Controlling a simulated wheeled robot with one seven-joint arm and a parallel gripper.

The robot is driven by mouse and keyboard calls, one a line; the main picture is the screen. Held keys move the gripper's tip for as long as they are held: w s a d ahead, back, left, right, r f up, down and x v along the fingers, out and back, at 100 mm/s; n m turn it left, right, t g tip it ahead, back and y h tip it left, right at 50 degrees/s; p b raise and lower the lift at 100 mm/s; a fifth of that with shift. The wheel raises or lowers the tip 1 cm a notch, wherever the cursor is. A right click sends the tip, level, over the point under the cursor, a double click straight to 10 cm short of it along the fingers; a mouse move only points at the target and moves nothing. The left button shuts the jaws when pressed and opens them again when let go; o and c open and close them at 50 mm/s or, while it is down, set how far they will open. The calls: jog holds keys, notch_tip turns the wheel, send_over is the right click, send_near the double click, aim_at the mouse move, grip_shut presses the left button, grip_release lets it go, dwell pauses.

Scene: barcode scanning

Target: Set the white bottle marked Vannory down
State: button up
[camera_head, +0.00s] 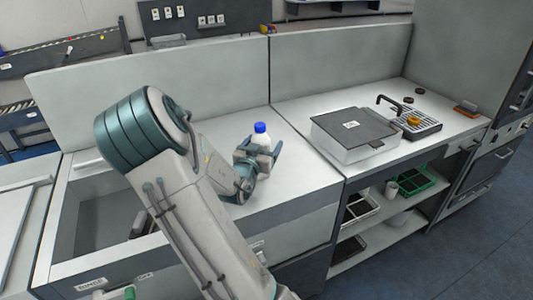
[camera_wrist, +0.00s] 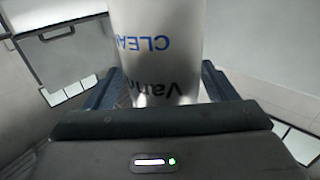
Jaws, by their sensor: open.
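The white bottle (camera_head: 261,134) with a blue cap stands upright at my gripper, over the light counter (camera_head: 300,176). In the wrist view the bottle (camera_wrist: 158,45) shows upside-down lettering, "CLEA…" in blue and "Vann…" in black. My gripper (camera_head: 262,152) is open, with one finger on each side of the bottle. In the wrist view the gripper (camera_wrist: 155,95) has its fingers left and right of the bottle. The bottle's base is hidden behind my gripper in the head view, so I cannot tell whether it touches the counter.
A grey-lidded box (camera_head: 350,130) stands on the counter to the right, with a black drip tray and tap (camera_head: 414,122) beyond it. A sink basin (camera_head: 105,222) opens at the left. A grey back panel (camera_head: 205,85) rises behind. The counter between bottle and box is clear.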

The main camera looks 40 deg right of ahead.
aim_at(263, 131)
jog(key=shift+w+d, duration=0.25)
jog(key=shift+d, duration=0.05)
jog(key=shift+a, duration=0.1)
jog(key=shift+c, duration=1)
jog(key=c, duration=1)
jog(key=shift+r, duration=0.85)
notch_tip(263, 131, up, 3)
jog(key=shift+f, duration=0.2)
jog(key=s+d+r, duration=0.1)
jog(key=s+r, duration=0.1)
jog(key=s, duration=0.1)
jog(key=s+d+r, duration=0.2)
jog(key=s, duration=0.2)
jog(key=s+d+r, duration=0.1)
jog(key=s+r, duration=0.1)
jog(key=s, duration=0.1)
jog(key=shift+s+d+r+p, duration=0.3)
jog(key=shift+s+r, duration=0.05)
